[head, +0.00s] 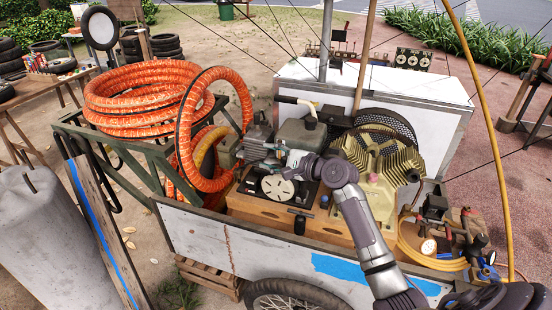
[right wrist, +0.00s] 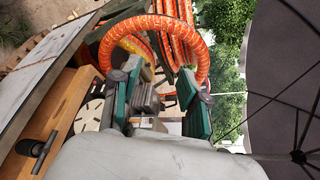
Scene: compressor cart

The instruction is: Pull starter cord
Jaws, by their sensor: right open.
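A black T-shaped handle (head: 300,222), which looks like the starter cord's grip, sits at the front of the wooden engine base, below a pale slotted starter disc (head: 278,187). The handle also shows at the lower left of the right wrist view (right wrist: 36,150), outside the jaws. The disc is partly hidden there behind a finger. My right gripper (head: 262,152) is above and behind the disc, near the grey finned engine part. In the right wrist view the right gripper (right wrist: 160,74) is open, with the finned part (right wrist: 147,100) seen between its fingers. No cord is visible. My left gripper is out of view.
A coil of orange hose (head: 150,90) stands left of the engine, with a loop hanging close to the gripper. A brass-coloured finned compressor (head: 378,155) is to the right. The cart's white side panel (head: 220,240) is in front. Gauges and a yellow hose (head: 478,120) are at the right.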

